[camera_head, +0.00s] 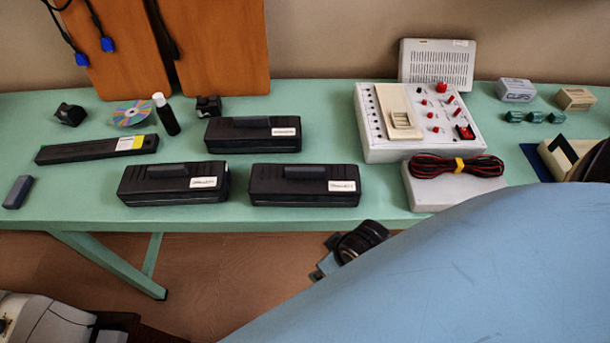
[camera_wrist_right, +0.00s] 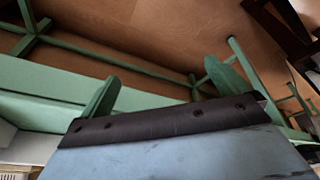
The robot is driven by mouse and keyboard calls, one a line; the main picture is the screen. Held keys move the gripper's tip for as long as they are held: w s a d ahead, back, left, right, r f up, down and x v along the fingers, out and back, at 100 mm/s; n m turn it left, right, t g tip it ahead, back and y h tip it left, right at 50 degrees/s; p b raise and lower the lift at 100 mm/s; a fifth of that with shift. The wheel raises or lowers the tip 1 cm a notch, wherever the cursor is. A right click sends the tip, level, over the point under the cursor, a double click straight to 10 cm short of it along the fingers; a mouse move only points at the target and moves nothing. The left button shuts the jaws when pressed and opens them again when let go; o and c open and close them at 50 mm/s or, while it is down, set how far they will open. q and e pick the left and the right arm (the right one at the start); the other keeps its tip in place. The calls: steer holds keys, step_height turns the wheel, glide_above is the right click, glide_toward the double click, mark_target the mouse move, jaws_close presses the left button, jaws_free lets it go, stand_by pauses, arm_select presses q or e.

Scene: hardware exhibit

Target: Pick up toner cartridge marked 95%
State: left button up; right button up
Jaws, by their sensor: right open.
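Three black toner cartridges with white labels lie on the green table in the head view: one at the back (camera_head: 253,135), one at front left (camera_head: 172,184) and one at front right (camera_head: 304,186). The label print is too small to read, so I cannot tell which is marked 95%. My right gripper (camera_wrist_right: 160,87) shows in the right wrist view, its two green fingers apart and nothing between them. It points toward the floor and table frame, away from the cartridges. My left gripper is not in view.
A long black cartridge with a yellow label (camera_head: 97,149) lies at left, near a disc (camera_head: 132,113) and a small bottle (camera_head: 165,114). A control box (camera_head: 419,122) and a grey box with red cable (camera_head: 452,188) stand right. The green table's (camera_head: 90,219) front left is mostly clear.

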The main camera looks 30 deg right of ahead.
steer(key=w+a+r+n+t+y, duration=0.1)
steer(key=w+a+r+n+t, duration=0.1)
steer(key=w+r+t, duration=1)
steer(key=w+a+r+n+t+y, duration=0.1)
steer(key=w+a+r+t+y, duration=0.15)
steer(key=w+r, duration=1.05)
steer(key=s+a+r+n+t+y, duration=0.1)
steer(key=s+a+r+n+y, duration=0.25)
steer(key=r, duration=0.35)
steer(key=s+a+r+n+t+y, duration=0.1)
steer(key=s+a+r+n+y, duration=0.1)
steer(key=r+n+y, duration=0.3)
steer(key=s+a+r+n+g+y, duration=0.2)
steer(key=s+a+n+g+y, duration=0.3)
steer(key=a+n+g+y, duration=0.65)
steer(key=n+g+h, duration=0.4)
steer(key=g+h, duration=0.5)
steer(key=h, duration=1.5)
glide_above(305, 169)
steer(key=shift+y, duration=0.25)
steer(key=f, duration=2.1)
steer(key=shift+d+f, duration=0.2)
steer(key=shift+d, duration=0.1)
steer(key=shift+a+f, duration=0.15)
steer(key=shift+f, duration=1.35)
steer(key=shift+a+f, duration=0.1)
steer(key=shift+f, duration=1.4)
